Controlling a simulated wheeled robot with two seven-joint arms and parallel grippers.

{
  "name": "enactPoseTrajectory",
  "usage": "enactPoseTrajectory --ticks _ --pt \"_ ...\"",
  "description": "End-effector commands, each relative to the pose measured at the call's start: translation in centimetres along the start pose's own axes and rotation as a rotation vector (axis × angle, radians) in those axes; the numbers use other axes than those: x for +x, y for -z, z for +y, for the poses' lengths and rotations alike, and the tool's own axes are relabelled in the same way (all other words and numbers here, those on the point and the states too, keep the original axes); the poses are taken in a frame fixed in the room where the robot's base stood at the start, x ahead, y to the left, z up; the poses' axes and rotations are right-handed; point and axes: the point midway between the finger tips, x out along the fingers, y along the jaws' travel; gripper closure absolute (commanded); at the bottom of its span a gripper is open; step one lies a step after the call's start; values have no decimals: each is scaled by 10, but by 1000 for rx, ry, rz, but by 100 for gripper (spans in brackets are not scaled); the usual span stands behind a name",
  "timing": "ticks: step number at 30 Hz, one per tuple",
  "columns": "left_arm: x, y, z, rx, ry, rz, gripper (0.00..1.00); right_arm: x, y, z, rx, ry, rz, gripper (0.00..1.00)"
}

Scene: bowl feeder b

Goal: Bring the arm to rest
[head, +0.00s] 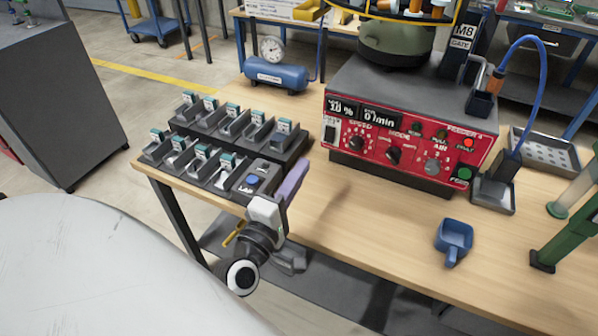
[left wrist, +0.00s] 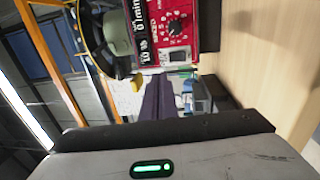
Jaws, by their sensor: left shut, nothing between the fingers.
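My left gripper (head: 293,182) has purple fingers and hangs over the left part of the wooden table's front edge, to the right of the bin rack. It is shut with nothing between its fingers. In the left wrist view its dark fingers (left wrist: 158,98) lie together, pointing toward the blue air tank and the red feeder panel. My right gripper is not in either view.
A black rack of small bins (head: 195,178) stands close left of my gripper. The red feeder control box (head: 405,150) stands behind right. A blue air tank (head: 277,75), a blue scoop (head: 454,238) and green posts (head: 570,228) are also around. The table (head: 350,215) is bare at front centre.

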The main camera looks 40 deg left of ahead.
Motion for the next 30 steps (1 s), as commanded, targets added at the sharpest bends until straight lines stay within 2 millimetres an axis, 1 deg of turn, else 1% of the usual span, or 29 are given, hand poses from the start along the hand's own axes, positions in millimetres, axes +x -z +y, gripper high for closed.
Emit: enactPoseTrajectory --ticks 11,14,17,18,20,21,23,24,27,30 --pt "0 -1 0 3 2 -3 100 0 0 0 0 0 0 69" --pt "-1 -12 -2 47 25 -49 100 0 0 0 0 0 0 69" --pt "-7 -42 -10 176 87 -174 100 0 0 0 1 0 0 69" --pt "-12 -57 -15 252 121 -243 100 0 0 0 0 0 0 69" --pt "-25 -80 -26 388 179 -361 100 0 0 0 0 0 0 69" --pt "-36 -92 -35 488 221 -443 100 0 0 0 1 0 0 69" --pt "-55 -107 -49 636 284 -564 100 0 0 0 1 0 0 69" --pt "-69 -113 -59 736 326 -642 100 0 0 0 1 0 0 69" --pt "-106 -116 -81 955 427 -817 100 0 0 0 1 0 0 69" --pt "-135 -109 -94 1114 507 -944 100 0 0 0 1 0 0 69"
